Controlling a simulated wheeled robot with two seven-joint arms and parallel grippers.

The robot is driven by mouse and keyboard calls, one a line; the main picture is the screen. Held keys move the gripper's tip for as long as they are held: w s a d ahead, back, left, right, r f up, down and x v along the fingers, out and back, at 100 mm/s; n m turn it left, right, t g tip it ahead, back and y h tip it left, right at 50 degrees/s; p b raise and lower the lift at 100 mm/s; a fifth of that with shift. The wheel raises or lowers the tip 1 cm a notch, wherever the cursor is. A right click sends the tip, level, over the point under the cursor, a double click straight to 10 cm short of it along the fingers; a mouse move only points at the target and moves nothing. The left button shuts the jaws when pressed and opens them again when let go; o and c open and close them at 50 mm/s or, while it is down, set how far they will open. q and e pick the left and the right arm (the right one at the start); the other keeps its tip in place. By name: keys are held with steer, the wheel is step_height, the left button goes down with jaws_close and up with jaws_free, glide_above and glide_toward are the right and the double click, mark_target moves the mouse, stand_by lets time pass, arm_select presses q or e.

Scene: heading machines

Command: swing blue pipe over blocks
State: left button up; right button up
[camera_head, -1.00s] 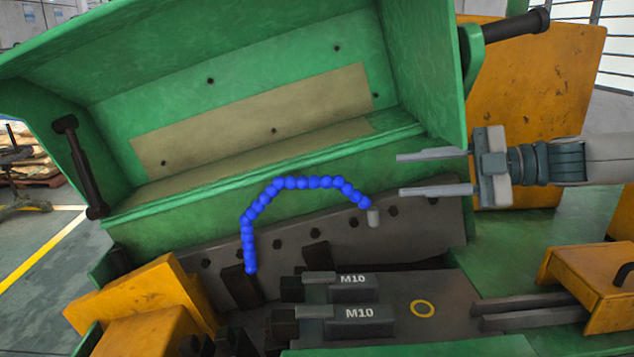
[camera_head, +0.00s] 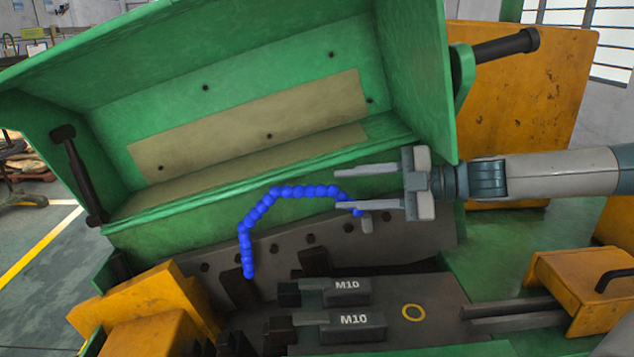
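The blue pipe (camera_head: 268,202) is a beaded, arched hose. Its right end meets a small grey stub (camera_head: 367,225) on the dark plate, and its left end hangs down to a dark block at the left. My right gripper (camera_head: 336,189) comes in from the right with its two fingers apart. Its lower finger overlaps the right end of the pipe in the picture; whether they touch I cannot tell. Two grey blocks marked M10, an upper one (camera_head: 346,299) and a lower one (camera_head: 353,334), lie below the pipe's arch. My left gripper is not in view.
A green open hood (camera_head: 230,70) stands behind the pipe. An orange panel (camera_head: 530,110) is behind my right arm. An orange box with a handle (camera_head: 575,285) sits at the lower right, and orange blocks (camera_head: 145,310) at the lower left. A yellow ring (camera_head: 413,312) marks the plate.

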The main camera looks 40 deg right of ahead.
mark_target(334, 190)
steer(key=shift+p+x, duration=0.9)
steer(key=shift+x, duration=1.25)
steer(key=shift+w+f, duration=0.15)
steer(key=shift+b+x, duration=0.5)
steer(key=shift+x, duration=0.7)
steer(key=shift+a, duration=0.1)
jaws_close()
